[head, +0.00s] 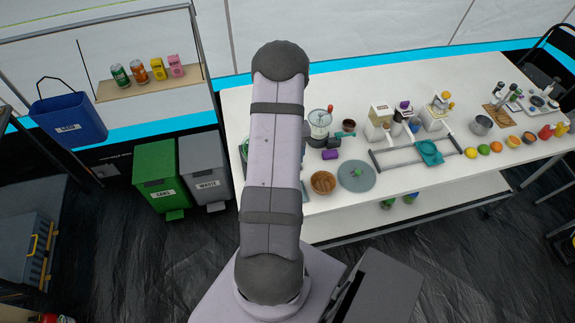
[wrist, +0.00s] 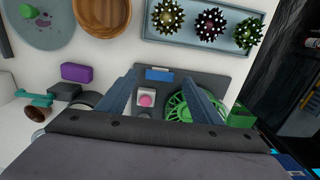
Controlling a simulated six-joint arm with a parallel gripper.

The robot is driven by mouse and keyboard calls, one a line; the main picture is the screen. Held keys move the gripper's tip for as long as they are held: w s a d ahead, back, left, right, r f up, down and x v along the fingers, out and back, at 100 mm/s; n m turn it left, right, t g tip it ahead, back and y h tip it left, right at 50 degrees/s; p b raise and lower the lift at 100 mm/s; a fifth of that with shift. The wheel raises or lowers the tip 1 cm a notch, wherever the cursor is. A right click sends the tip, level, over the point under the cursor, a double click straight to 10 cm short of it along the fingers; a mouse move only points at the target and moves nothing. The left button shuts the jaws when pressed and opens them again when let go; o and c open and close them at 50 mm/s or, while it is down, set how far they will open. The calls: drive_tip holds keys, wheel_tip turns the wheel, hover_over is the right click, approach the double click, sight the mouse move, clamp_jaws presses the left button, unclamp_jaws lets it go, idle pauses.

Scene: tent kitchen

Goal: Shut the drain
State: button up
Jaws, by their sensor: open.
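In the wrist view my gripper (wrist: 160,84) is open and empty, its two blue-grey fingers reaching over a dark panel (wrist: 208,78) on the white table. The panel bears a blue block (wrist: 159,73), a white square part with a pink round top (wrist: 146,99), and a spoked green wheel (wrist: 178,107). A green block (wrist: 241,116) sits beside the wheel. My right finger covers part of the wheel. I cannot tell which of these parts is the drain or its control. In the head view my arm hides the gripper and most of this panel.
In the head view, green (head: 158,165) and grey (head: 205,160) bins stand left of the table.

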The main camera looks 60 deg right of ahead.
drive_tip(key=shift+f+b, duration=0.55)
drive_tip(key=shift+f, duration=0.65)
drive_tip(key=c, duration=1.1)
drive_tip(key=shift+o, duration=0.2)
drive_tip(key=shift+s+d+f+t+y+b, duration=0.15)
drive_tip(key=shift+s+d+t+y+b, duration=0.1)
drive_tip(key=shift+t+y+b, duration=0.5)
drive_tip(key=shift+a, duration=0.1)
drive_tip(key=o, duration=1.1)
drive_tip(key=shift+c, duration=0.2)
